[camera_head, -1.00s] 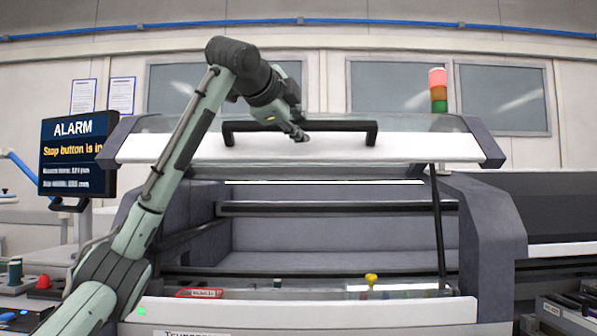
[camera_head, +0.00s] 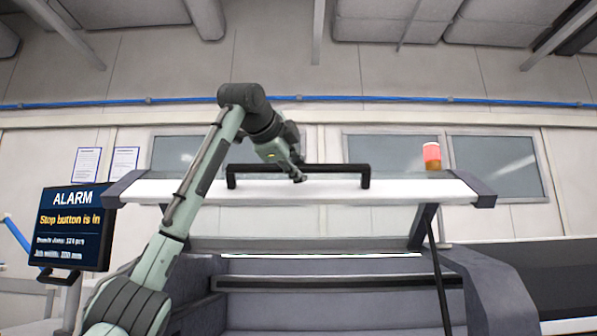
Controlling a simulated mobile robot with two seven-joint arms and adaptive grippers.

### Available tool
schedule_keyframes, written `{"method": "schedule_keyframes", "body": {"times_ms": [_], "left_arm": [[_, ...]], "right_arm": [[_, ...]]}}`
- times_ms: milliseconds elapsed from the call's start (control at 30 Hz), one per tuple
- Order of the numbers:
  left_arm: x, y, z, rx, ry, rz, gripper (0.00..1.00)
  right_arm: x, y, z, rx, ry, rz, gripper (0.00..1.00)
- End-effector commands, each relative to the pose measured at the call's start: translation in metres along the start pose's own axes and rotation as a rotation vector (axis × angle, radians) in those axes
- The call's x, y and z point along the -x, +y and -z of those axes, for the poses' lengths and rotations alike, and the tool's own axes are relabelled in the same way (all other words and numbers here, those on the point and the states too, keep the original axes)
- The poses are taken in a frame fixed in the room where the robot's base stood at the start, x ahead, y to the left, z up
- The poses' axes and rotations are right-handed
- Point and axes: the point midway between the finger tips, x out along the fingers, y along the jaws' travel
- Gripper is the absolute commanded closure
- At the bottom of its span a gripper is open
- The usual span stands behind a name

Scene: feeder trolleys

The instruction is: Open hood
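The hood (camera_head: 330,190) of the machine is raised, with a wide opening under it. Its white front edge carries a black bar handle (camera_head: 335,169). My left arm comes up from the lower left, and my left gripper (camera_head: 297,177) is at the handle's bar, left of its middle. The fingertips overlap the bar in the picture and point down and right. They are small and dark, so I cannot tell whether they are closed around the bar or only touch it. My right gripper is not in view.
A screen (camera_head: 68,228) at the left reads ALARM and "Stop button is in". A stack light (camera_head: 432,156) glows red behind the hood's right side. A thin dark strut (camera_head: 439,278) stands at the opening's right. The room above the hood is clear.

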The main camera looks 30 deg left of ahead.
Motion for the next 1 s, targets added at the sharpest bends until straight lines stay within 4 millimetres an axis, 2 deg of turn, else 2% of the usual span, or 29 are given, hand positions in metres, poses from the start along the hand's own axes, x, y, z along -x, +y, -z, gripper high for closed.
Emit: {"method": "schedule_keyframes", "body": {"times_ms": [33,167,633,767,1000], "left_arm": [[0.002,-0.001,0.001,0.0,0.003,0.003,0.72],[0.001,-0.001,0.001,0.001,0.003,0.003,0.57],[0.005,0.0,0.0,0.001,0.001,-0.001,0.57],[0.024,-0.001,0.0,0.001,0.003,0.004,0.57],[0.076,-0.002,0.0,0.001,0.002,0.007,0.57]], "right_arm": [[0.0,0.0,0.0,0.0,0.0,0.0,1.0],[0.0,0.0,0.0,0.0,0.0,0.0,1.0],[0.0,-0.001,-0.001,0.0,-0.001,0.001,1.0],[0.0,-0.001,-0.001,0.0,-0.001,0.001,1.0],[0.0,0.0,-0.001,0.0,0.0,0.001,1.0]]}}
